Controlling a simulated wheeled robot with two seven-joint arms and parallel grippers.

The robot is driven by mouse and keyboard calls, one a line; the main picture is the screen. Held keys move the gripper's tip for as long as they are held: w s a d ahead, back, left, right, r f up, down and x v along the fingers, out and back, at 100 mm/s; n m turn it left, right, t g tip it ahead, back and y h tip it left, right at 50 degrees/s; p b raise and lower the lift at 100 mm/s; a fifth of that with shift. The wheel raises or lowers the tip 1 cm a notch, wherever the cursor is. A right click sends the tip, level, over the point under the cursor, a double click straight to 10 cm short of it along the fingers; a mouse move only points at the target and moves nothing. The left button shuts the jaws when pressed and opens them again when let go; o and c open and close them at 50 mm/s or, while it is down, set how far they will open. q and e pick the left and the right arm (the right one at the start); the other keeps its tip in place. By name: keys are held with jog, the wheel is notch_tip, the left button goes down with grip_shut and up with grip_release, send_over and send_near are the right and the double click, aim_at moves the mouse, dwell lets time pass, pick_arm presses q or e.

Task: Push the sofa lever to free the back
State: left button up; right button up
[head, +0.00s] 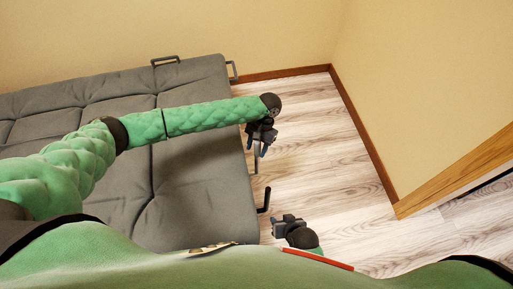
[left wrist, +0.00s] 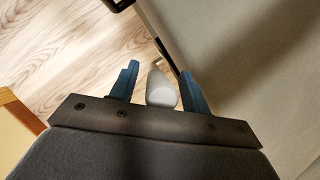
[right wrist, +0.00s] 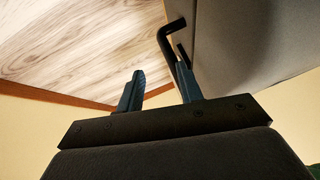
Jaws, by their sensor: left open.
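The grey sofa (head: 190,205) lies at the left of the head view. A black bent lever (head: 264,200) sticks out at its right side and also shows in the right wrist view (right wrist: 171,38). My left gripper (head: 262,147) is open beside the sofa's right edge, farther back than this lever. In the left wrist view, a pale grey rounded piece (left wrist: 161,90) shows between its open blue fingers; I cannot tell whether they touch it. My right gripper (head: 276,228) is open, in front of the lever. The lever appears just beyond its right finger; contact is unclear.
Pale wooden floor (head: 325,150) is clear right of the sofa. A beige wall with brown skirting (head: 362,135) and a wooden edge (head: 455,172) bound it.

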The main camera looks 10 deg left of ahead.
pick_arm(q)
jog(key=shift+s+f, duration=0.1)
jog(key=shift+f, duration=0.2)
